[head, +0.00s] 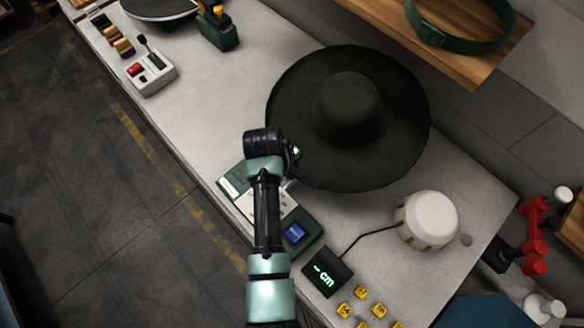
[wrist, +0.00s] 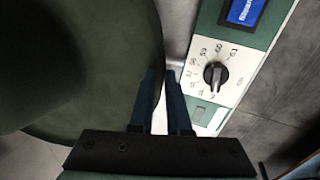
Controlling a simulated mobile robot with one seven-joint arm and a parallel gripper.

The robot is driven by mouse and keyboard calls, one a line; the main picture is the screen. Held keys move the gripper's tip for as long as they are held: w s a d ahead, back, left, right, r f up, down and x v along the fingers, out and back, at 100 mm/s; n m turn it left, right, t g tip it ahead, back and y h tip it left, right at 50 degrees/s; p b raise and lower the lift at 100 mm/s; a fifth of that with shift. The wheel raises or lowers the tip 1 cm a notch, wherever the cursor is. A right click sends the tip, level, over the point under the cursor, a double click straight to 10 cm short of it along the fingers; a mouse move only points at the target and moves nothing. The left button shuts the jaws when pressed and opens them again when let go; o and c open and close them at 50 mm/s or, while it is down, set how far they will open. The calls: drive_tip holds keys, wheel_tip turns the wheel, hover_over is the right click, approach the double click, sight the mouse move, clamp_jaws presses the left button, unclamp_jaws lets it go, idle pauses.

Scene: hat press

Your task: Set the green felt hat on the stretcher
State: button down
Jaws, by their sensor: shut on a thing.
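The green felt hat (head: 347,110) is dark, wide-brimmed and crown up, over the middle of the bench in the head view. It fills the left of the wrist view (wrist: 95,70). My gripper (head: 293,168) is at the near-left edge of its brim. In the wrist view the two blue fingers (wrist: 161,85) are shut on the brim edge. I cannot tell whether the hat rests on the bench or hangs just above it. A round white block with brass-coloured pieces around its base (head: 428,219), apparently the stretcher, stands bare to the right of the hat, wired to a small display (head: 327,278).
A green control box with a dial (wrist: 215,75) lies under my arm. Yellow numbered blocks (head: 361,292) sit at the near edge. A wooden shelf (head: 470,45) with a green band (head: 458,30) is behind the hat. Red objects (head: 533,240) stand at the right.

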drive_tip(key=shift+f+b, duration=1.5)
drive_tip(key=shift+f, duration=0.85)
drive_tip(key=shift+f+b, duration=1)
drive_tip(key=shift+f, duration=0.45)
drive_tip(key=c, duration=0.8)
unclamp_jaws()
drive_tip(key=b+v, duration=0.1)
drive_tip(key=v, duration=1.2)
